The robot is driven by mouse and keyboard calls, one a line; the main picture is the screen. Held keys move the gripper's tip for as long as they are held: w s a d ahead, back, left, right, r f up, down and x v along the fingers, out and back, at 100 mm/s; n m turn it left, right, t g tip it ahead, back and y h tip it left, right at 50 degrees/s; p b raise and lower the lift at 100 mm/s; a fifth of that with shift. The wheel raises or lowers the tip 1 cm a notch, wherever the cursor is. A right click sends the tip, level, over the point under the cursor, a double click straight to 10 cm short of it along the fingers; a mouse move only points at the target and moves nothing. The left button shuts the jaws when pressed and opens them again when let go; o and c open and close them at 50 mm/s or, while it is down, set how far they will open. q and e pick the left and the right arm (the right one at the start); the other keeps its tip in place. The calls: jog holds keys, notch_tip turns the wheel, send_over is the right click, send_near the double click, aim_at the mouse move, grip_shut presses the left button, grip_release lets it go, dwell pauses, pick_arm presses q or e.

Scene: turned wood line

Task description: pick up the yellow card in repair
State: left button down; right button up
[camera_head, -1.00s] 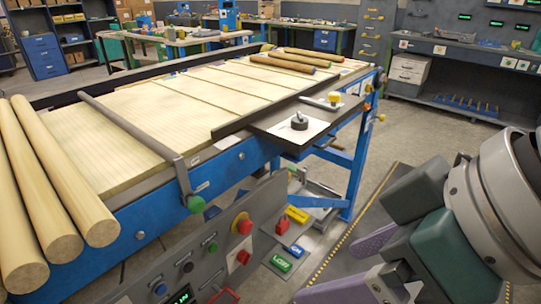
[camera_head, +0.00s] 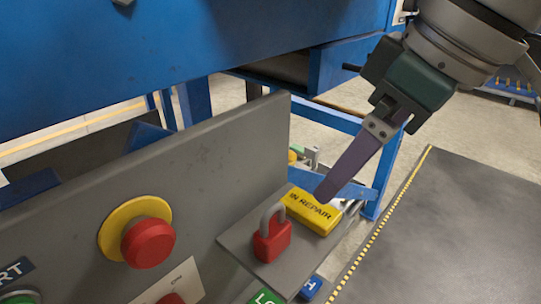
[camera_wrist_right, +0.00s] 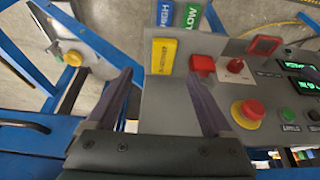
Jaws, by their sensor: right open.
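The yellow card (camera_head: 314,211), marked IN REPAIR, lies on a small grey shelf (camera_head: 240,244) beside the grey control panel. In the right wrist view the yellow card (camera_wrist_right: 163,58) appears ahead of the fingertips, roughly between their lines. My right gripper (camera_head: 326,192) comes down from the upper right, its purple finger over or just behind the card's far edge. In the wrist view my right gripper (camera_wrist_right: 160,77) is open with nothing between its fingers. Whether a finger touches the card cannot be told. My left gripper is not in view.
A red padlock (camera_head: 271,241) stands close beside the card. A green LOW card (camera_head: 265,297) and a blue HIGH card (camera_head: 311,289) are by the shelf's near edge. The panel (camera_head: 215,170) with a red emergency button (camera_head: 148,243) rises alongside. Dark floor matting lies right.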

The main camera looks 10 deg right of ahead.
aim_at(320, 211)
jog(key=b+x, duration=0.1)
jog(key=x, duration=0.2)
jog(key=s+b+x, duration=0.1)
jog(key=b+x, duration=0.1)
jog(key=x, duration=0.1)
jog(key=shift+f, duration=0.3)
jog(key=shift+w+a+f, duration=0.1)
jog(key=shift+w+f, duration=0.05)
jog(key=shift+f, duration=0.2)
grip_shut()
